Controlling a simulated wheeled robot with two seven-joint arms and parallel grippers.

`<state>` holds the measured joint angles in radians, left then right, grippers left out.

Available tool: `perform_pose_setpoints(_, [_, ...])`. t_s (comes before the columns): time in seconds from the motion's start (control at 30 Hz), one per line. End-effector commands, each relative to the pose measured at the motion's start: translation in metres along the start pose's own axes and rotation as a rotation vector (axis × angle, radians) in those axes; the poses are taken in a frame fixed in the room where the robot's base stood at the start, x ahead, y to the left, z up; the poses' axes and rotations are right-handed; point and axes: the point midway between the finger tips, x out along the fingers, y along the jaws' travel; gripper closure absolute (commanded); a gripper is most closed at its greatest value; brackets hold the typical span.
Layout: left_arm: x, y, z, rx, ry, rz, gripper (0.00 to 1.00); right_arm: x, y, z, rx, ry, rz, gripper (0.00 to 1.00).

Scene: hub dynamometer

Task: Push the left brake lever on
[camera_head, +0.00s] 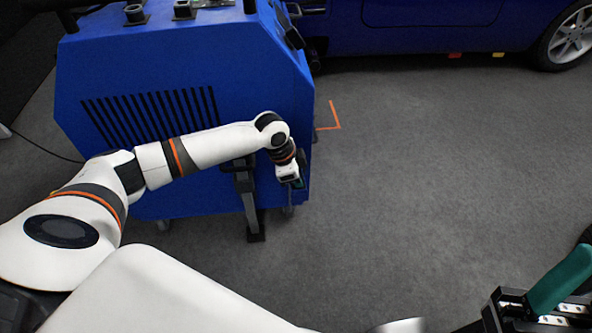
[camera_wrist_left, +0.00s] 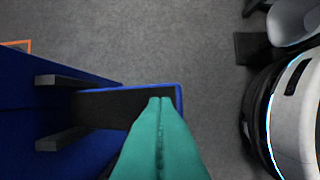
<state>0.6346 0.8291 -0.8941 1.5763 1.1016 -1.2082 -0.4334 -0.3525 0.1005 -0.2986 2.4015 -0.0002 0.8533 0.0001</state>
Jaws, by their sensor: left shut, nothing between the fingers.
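The blue dynamometer cabinet (camera_head: 190,90) stands at the left in the head view. A grey upright bar (camera_head: 246,195) with dark ends is at its near face, left of my left gripper (camera_head: 298,183); I cannot tell whether it is the left brake lever. In the left wrist view, the green fingers of my left gripper (camera_wrist_left: 160,101) are shut together and empty. Their tips overlap a black, blue-edged part (camera_wrist_left: 112,105); contact cannot be told. Two dark bars (camera_wrist_left: 62,81) stick out beside it. My right gripper (camera_head: 545,300) is partly in view at the bottom right.
A blue car (camera_head: 430,30) stands at the back, with its wheel (camera_head: 572,38) at the right. An orange corner mark (camera_head: 333,116) lies on the grey floor right of the cabinet. The floor in the middle and right is clear.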

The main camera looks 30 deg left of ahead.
Motion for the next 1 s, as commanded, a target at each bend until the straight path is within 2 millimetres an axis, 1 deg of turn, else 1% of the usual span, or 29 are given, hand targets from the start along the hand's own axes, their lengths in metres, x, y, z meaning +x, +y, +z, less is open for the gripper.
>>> perform_pose_setpoints(0.03, [-0.002,-0.003,0.000,0.003,0.003,0.007,1.00,0.006,-0.003,-0.022,-0.013,0.143,-0.003,0.51])
perform_pose_setpoints(0.1, [0.000,-0.004,-0.001,0.009,0.004,0.025,1.00,0.003,-0.006,-0.044,-0.020,0.285,-0.006,0.51])
perform_pose_setpoints(0.2, [0.003,-0.006,-0.001,0.017,0.005,0.049,1.00,-0.005,-0.010,-0.071,-0.030,0.465,-0.012,0.51])
perform_pose_setpoints(0.3, [0.006,-0.007,-0.002,0.024,0.005,0.074,1.00,-0.017,-0.013,-0.093,-0.039,0.628,-0.018,0.51])
perform_pose_setpoints(0.4, [0.009,-0.009,-0.003,0.031,0.007,0.098,1.00,-0.032,-0.017,-0.110,-0.045,0.779,-0.025,0.51])
perform_pose_setpoints(0.53, [0.013,-0.011,-0.004,0.040,0.008,0.129,1.00,-0.052,-0.022,-0.126,-0.053,0.952,-0.035,0.51])
perform_pose_setpoints(0.7, [0.018,-0.014,-0.005,0.055,0.010,0.173,1.00,-0.079,-0.027,-0.139,-0.061,1.149,-0.047,0.51])
perform_pose_setpoints(0.83, [0.022,-0.015,-0.006,0.065,0.011,0.208,1.00,-0.099,-0.030,-0.144,-0.065,1.282,-0.056,0.51])
perform_pose_setpoints(1.0, [0.029,-0.018,-0.008,0.081,0.013,0.259,1.00,-0.123,-0.034,-0.145,-0.070,1.438,-0.069,0.51])
